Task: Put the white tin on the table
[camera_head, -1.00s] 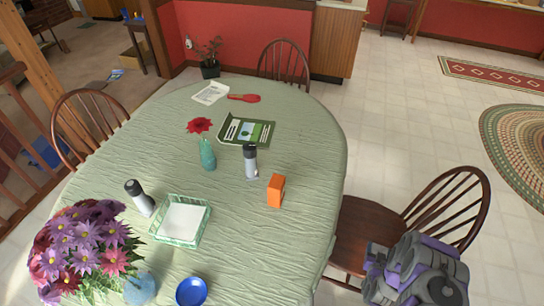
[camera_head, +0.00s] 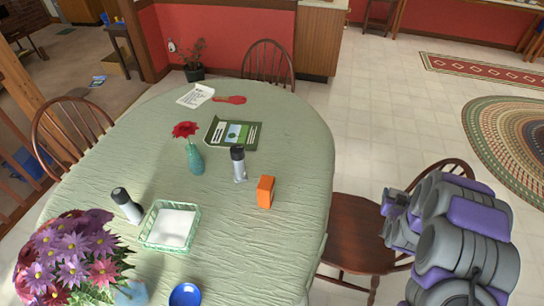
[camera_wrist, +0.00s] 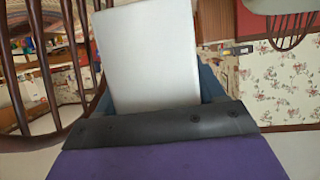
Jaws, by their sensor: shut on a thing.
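In the wrist view my gripper (camera_wrist: 158,95) is shut on the white tin (camera_wrist: 153,50), a plain pale block shape filling the space between the dark fingers. In the head view my arm is at the right, over the wooden chair beside the table. The tin cannot be made out there. The table (camera_head: 270,235) has a pale green crinkled cloth and lies to the left of my arm, with a gap between.
On the table are an orange box (camera_head: 265,192), a grey bottle (camera_head: 239,165), another bottle (camera_head: 127,206), a green basket (camera_head: 146,238), a blue bowl (camera_head: 185,295), vases of flowers and a booklet. A wooden chair (camera_head: 355,235) stands at the right. The table's right part is clear.

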